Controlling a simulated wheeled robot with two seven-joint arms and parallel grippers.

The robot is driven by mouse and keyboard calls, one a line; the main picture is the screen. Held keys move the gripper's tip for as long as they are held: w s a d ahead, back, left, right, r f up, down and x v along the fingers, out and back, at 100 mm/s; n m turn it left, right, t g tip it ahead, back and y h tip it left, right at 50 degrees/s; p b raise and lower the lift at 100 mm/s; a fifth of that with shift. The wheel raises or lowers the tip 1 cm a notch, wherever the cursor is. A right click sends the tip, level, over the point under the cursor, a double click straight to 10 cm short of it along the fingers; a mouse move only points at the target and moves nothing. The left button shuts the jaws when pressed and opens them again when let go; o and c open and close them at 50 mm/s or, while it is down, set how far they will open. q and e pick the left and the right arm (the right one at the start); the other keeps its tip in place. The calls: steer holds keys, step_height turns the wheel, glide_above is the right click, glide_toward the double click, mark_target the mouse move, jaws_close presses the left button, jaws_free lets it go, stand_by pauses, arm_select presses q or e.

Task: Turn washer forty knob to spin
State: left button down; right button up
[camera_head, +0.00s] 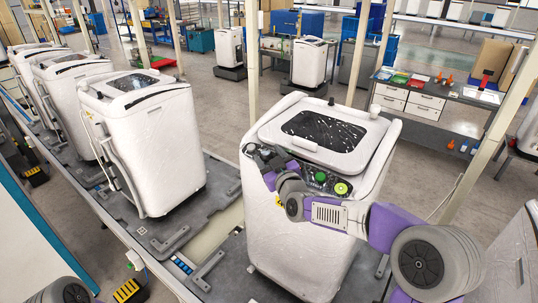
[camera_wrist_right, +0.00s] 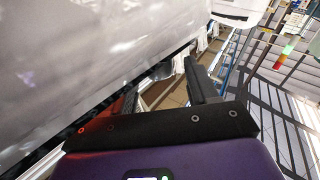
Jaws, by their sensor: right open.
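The nearest white washer (camera_head: 300,235) stands upright in the middle of the head view, with a dark window in its lid (camera_head: 324,130). Its dark control panel (camera_head: 306,174) carries a green round control (camera_head: 320,177) and a yellow-green one (camera_head: 341,188). I cannot read labels or tell which is the spin knob. My right gripper (camera_head: 262,157) is at the panel's left end, partly hidden by its wrist; contact is unclear. In the right wrist view its jaws (camera_wrist_right: 165,85) are apart and empty, beside a pale, glossy surface. My left gripper is not in view.
More white washers (camera_head: 145,140) stand in a row to the left on a grey conveyor (camera_head: 185,235). A workbench with drawers (camera_head: 425,103) and small coloured items stands at back right. A pale post (camera_head: 480,150) rises right of my arm. Open floor lies behind the washer.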

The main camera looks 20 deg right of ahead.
steer(key=shift+s+r, duration=0.15)
steer(key=shift+w, duration=0.25)
steer(key=shift+c, duration=0.7)
steer(key=shift+s, duration=0.1)
steer(key=c, duration=0.9)
steer(key=shift+a, duration=0.1)
